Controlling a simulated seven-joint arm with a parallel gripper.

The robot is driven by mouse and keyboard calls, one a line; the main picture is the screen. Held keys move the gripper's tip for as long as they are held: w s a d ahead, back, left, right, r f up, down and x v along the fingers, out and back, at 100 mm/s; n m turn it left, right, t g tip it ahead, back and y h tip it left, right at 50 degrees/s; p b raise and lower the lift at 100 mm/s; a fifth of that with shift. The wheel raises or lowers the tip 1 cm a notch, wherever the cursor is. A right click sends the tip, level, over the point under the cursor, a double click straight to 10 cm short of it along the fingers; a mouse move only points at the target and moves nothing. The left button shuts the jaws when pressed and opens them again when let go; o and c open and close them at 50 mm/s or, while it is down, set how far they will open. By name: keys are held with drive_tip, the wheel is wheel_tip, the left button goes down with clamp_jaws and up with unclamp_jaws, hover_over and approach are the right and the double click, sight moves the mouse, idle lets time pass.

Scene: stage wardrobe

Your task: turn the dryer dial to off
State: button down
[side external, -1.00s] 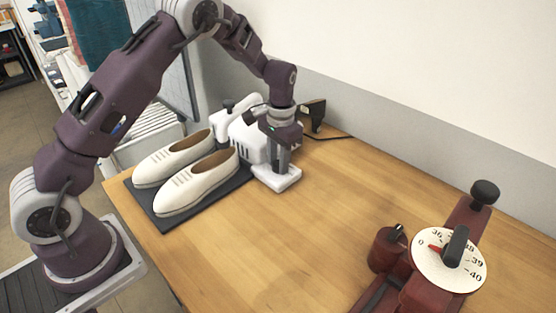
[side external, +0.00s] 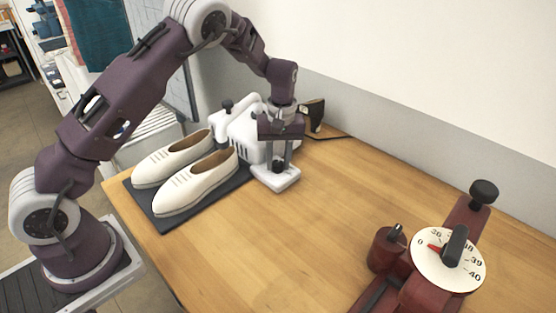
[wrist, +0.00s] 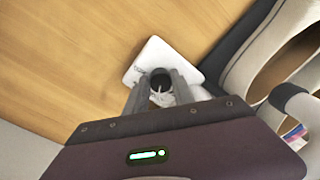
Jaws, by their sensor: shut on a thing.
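The dryer (side external: 247,130) is a white unit at the back of the table, beside a pair of cream shoes. Its dial (side external: 278,166) is a small black knob on a white panel (side external: 278,183) at the dryer's front right. In the wrist view the dial (wrist: 161,79) sits between the two grey fingers, with a pale mark on it. Print on the white panel (wrist: 150,55) is too small to read. My gripper (side external: 279,161) points straight down and is shut on the dial; its fingers also show in the wrist view (wrist: 161,88).
The cream shoes (side external: 197,183) stand on a dark mat (side external: 165,218) left of the dial. A dark red device with a numbered white disc (side external: 431,273) stands at the front right. A black block (side external: 312,115) is by the wall. The middle of the table is clear.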

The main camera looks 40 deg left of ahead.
drive_tip(key=n, duration=0.5)
drive_tip(key=shift+w+n, duration=0.1)
drive_tip(key=shift+n, duration=0.2)
drive_tip(key=shift+n+h, duration=0.3)
drive_tip(key=shift+n, duration=1.8)
drive_tip(key=c, duration=1.1)
unclamp_jaws()
drive_tip(key=shift+o, duration=0.2)
drive_tip(key=shift+r, duration=0.1)
